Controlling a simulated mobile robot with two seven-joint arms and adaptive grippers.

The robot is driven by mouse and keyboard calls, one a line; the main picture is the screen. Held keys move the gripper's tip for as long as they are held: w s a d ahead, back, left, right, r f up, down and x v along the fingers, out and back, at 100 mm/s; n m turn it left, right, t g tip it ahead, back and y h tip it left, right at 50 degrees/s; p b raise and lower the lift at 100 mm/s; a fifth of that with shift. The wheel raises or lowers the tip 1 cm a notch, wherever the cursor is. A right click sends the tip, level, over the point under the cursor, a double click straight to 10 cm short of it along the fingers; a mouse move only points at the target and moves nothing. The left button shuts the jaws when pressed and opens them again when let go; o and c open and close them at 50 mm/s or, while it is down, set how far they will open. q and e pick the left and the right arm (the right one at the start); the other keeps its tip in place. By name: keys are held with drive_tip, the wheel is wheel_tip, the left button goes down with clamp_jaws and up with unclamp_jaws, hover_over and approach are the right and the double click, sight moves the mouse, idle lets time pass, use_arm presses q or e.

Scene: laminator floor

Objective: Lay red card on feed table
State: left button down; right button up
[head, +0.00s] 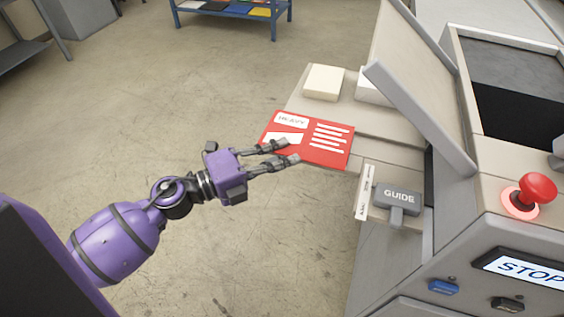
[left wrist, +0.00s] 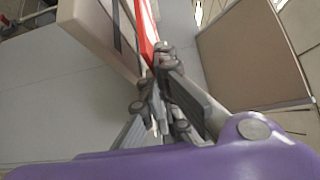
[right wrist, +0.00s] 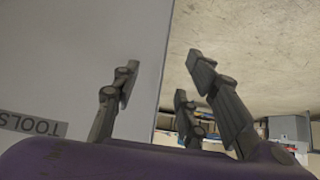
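The red card (head: 325,138) has white print and a "HEAVY" label. In the head view it is over the near left part of the pale feed table (head: 375,122) of the laminator. My left gripper (head: 291,151) is at the card's left side, with two fingers across its top. In the left wrist view my left gripper (left wrist: 163,58) has its fingers closed together on the red card (left wrist: 146,32), seen edge-on. I cannot tell whether the card touches the table. My right gripper (right wrist: 160,85) is open and empty, fingers spread, absent from the head view.
A cream block (head: 323,83) sits on the table's far part. A grey "GUIDE" handle (head: 398,197) stands at the near side. A tilted cover (head: 420,85), a red stop button (head: 537,188) and a "STOP" display (head: 525,268) are on the right. Open floor lies left.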

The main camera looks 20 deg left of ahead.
use_arm(q)
drive_tip(key=shift+w+a+f, duration=0.2)
drive_tip(key=shift+w+f, duration=0.05)
drive_tip(key=shift+w+a+f, duration=0.15)
drive_tip(key=shift+f, duration=0.1)
wheel_tip(320, 180, down, 3)
drive_tip(key=shift+w+a+f+b, duration=0.1)
drive_tip(key=shift+f+b, duration=0.1)
drive_tip(key=shift+b, duration=0.2)
use_arm(e)
drive_tip(key=shift+s+d+f, duration=0.3)
drive_tip(key=shift+d+f, duration=0.05)
drive_tip(key=shift+f, duration=0.15)
use_arm(q)
drive_tip(key=shift+f, duration=0.2)
drive_tip(key=c, duration=2)
unclamp_jaws()
use_arm(e)
drive_tip(key=shift+f, duration=0.1)
